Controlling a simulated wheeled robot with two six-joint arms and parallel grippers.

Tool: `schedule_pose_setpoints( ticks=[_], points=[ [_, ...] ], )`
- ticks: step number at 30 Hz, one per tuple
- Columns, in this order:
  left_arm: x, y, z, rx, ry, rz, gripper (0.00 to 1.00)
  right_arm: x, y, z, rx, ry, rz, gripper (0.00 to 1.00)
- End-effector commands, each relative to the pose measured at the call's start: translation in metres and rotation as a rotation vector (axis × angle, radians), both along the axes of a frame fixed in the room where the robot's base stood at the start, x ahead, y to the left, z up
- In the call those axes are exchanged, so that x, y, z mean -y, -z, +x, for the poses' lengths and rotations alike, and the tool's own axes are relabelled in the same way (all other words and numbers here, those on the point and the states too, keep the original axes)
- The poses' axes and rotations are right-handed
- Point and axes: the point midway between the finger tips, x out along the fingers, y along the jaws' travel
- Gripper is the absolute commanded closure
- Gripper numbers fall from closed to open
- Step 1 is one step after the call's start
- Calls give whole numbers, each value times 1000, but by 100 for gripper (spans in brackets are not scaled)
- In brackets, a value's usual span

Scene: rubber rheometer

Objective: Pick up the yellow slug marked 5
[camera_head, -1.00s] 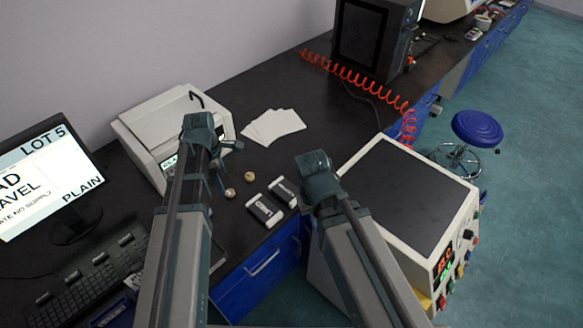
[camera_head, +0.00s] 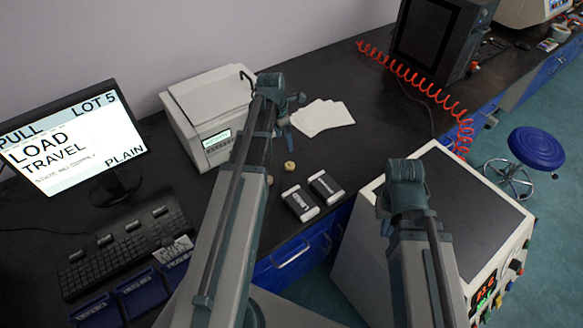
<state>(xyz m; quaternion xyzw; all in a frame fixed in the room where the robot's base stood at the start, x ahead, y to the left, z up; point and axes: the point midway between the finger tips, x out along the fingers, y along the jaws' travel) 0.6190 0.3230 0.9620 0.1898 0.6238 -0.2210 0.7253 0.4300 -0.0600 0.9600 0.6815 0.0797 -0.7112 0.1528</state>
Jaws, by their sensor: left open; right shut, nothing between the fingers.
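Two small yellowish slugs lie on the black bench in the head view. One slug (camera_head: 290,168) is in the clear; the other slug (camera_head: 269,180) shows only in part beside my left arm. I cannot read a number on either. My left gripper (camera_head: 284,132) is open above the bench, just behind the slugs and in front of the white cards, apart from both slugs. My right gripper (camera_head: 383,207) is shut and empty, well right of the slugs by the near-left edge of the cream machine. Its fingers are mostly hidden by the wrist.
Two black-and-white blocks (camera_head: 300,203) (camera_head: 326,186) lie near the bench's front edge. A white instrument (camera_head: 208,110) stands behind my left arm. White cards (camera_head: 322,116) lie flat on the bench. The cream machine (camera_head: 350,250) stands at right. A monitor (camera_head: 70,145) and keyboard (camera_head: 120,250) are at left.

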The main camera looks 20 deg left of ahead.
Motion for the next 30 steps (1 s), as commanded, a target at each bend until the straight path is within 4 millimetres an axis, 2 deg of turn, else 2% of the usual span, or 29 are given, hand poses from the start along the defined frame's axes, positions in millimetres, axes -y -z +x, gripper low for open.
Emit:
schedule_pose_setpoints(
  ticks=[1, 15, 25, 30],
  points=[
    [0, 11, 1, 0, 1, 0, 19, 0, 11, 0, 0, 0, 0, 100],
    [6, 74, 8, 0, 2, 0, 19, 0, 74, 0, 0, 0, 0, 100],
    [7, 78, 9, 0, 2, 0, 19, 0, 78, 0, 0, 0, 0, 100],
    [10, 92, 8, 0, 2, 0, 19, 0, 92, 0, 0, 0, 0, 100]
  ],
)
